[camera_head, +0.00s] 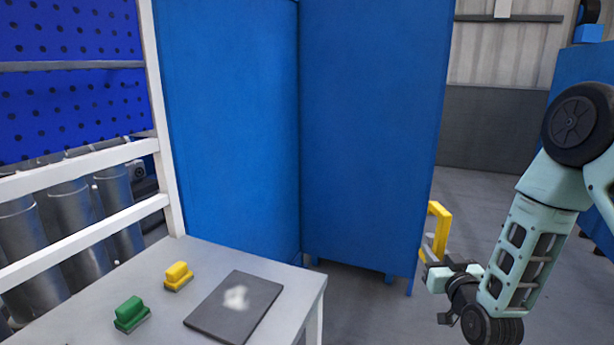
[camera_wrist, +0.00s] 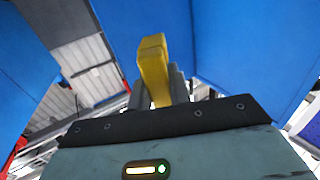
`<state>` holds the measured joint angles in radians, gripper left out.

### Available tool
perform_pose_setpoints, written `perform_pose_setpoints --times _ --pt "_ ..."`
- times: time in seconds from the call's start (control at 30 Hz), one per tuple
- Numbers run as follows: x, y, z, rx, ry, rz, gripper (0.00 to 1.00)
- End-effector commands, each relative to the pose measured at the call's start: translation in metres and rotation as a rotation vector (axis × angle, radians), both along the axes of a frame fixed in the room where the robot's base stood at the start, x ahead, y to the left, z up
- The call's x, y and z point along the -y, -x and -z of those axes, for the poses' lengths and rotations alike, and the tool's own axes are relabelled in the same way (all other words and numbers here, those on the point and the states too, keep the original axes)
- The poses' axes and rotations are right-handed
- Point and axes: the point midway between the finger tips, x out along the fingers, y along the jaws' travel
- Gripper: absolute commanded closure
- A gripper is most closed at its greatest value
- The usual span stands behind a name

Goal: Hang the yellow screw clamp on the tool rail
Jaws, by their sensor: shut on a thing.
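The yellow screw clamp (camera_head: 441,228) is held upright at the end of my arm, at the right of the head view. My gripper (camera_head: 430,262) is shut on it, clear of the table and in front of the blue cabinet. In the wrist view the clamp (camera_wrist: 153,70) stands up between the grey fingers of my gripper (camera_wrist: 168,90). The clamp's lower part is partly hidden by my gripper. I cannot make out the tool rail for certain in either view.
A light table (camera_head: 222,262) at lower left bears a green block (camera_head: 130,312), a yellow block (camera_head: 178,275) and a dark plate (camera_head: 232,310) with a white patch. A white frame (camera_head: 160,120) and blue perforated panel (camera_head: 70,35) rise at left. Tall blue cabinets (camera_head: 370,130) fill the middle.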

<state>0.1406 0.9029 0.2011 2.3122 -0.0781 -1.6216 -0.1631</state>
Motion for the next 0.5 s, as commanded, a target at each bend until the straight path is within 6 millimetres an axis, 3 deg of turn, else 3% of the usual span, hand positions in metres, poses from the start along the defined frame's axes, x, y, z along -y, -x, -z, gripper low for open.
perform_pose_setpoints --times 0.17,0.5 --pt "0.026 0.002 0.001 0.003 -0.001 0.059 1.0" --pt "0.029 0.002 0.002 0.003 -0.001 0.065 1.0"
